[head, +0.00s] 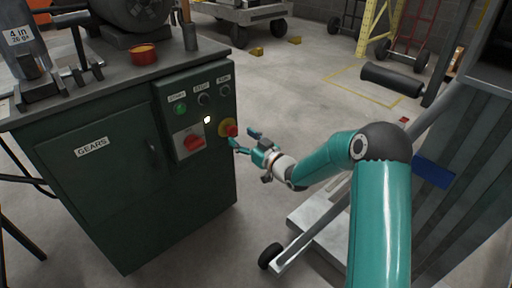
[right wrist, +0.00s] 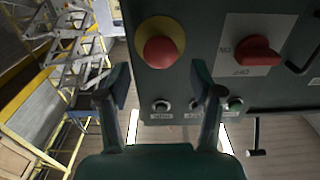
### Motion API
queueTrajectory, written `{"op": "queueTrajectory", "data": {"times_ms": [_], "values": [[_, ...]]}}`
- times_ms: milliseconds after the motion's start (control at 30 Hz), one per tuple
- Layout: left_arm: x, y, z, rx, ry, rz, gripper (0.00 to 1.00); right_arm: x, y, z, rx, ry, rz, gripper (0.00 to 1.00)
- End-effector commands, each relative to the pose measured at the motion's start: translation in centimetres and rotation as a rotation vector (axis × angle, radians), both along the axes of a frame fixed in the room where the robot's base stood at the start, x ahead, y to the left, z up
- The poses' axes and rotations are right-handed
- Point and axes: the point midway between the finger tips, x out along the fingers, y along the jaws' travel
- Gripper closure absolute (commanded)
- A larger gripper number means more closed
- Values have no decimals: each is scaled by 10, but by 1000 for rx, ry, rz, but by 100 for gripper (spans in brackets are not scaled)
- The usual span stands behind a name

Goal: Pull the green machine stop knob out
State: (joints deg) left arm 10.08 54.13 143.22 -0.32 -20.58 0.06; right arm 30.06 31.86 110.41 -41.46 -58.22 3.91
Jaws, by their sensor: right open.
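The stop knob (head: 231,130) is a red mushroom button on a yellow round base, on the right edge of the control panel of the dark green machine (head: 100,180). In the right wrist view the red knob (right wrist: 160,49) shows whole, its yellow ring around it. My right gripper (head: 243,138) is open and empty just to the right of the knob in the head view. In the right wrist view its two fingers (right wrist: 160,78) stand apart, with the knob ahead between their directions and nothing visibly gripped. Whether a finger touches the knob cannot be told. My left gripper is not in view.
Beside the knob is a red rotary switch (head: 194,142) on a grey plate. A green button (head: 181,109) and two dark ones sit above it. An orange-red cup (head: 143,54) stands on the machine's top.

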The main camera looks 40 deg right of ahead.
Motion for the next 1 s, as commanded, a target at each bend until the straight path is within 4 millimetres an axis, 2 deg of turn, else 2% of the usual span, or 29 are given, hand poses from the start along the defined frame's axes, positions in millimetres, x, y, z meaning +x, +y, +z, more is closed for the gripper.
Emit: {"op": "queueTrajectory", "data": {"times_ms": [33, 200, 400, 1000], "values": [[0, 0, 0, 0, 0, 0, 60, -12, -2, 0, 1, 2, -3, 34], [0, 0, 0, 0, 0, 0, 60, -44, -4, 0, 0, 1, -2, 34], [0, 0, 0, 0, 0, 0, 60, -65, -5, 0, 0, 0, -1, 34], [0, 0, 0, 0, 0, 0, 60, -69, -3, 1, 0, -1, 4, 34]]}}
